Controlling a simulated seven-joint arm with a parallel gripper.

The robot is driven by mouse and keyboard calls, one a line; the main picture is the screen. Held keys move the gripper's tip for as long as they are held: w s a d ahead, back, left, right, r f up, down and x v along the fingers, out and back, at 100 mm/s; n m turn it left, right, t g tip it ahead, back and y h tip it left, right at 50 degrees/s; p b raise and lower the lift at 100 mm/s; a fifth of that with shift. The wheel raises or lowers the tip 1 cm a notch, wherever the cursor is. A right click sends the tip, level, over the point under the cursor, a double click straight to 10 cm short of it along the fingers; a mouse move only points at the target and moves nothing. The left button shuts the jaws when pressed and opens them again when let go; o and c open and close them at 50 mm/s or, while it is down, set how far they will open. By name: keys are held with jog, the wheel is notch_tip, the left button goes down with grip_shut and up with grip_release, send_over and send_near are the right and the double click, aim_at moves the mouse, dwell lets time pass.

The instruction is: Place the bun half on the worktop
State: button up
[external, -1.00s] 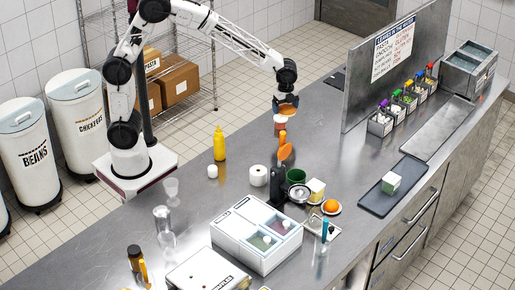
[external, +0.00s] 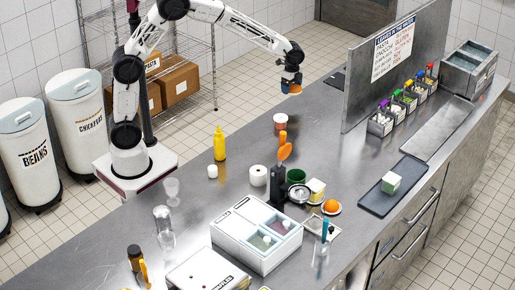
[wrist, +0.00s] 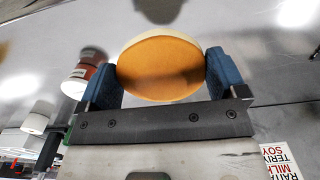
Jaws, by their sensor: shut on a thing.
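The bun half (wrist: 160,68) is round and orange-brown with a pale rim. In the wrist view it sits between the two blue fingers of my gripper (wrist: 162,80), which are shut on it. In the external view my gripper (external: 291,88) hangs above the worktop (external: 340,125), toward its far side and left of the upright panel. The bun half shows only as a small orange patch there. It is held in the air, clear of the steel surface.
A red-and-white tub (external: 280,121) stands on the worktop below and left of my gripper. A grey upright panel (external: 385,65) rises to the right. A yellow squeeze bottle (external: 219,143) and a white lidded box (external: 256,235) stand nearer. Bare steel lies between the tub and the panel.

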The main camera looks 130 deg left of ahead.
jog(key=shift+f, duration=1.65)
jog(key=shift+a, duration=0.1)
send_over(322, 101)
jog(key=shift+s+d+f, duration=0.3)
jog(key=shift+d+f, duration=0.1)
jog(key=shift+f, duration=0.3)
jog(key=shift+w+a, duration=0.15)
jog(key=shift+a, duration=0.1)
jog(key=shift+w+a+f, duration=0.1)
jog(key=shift+a+f, duration=0.05)
jog(key=shift+f, duration=1.65)
jog(key=shift+f, duration=0.15)
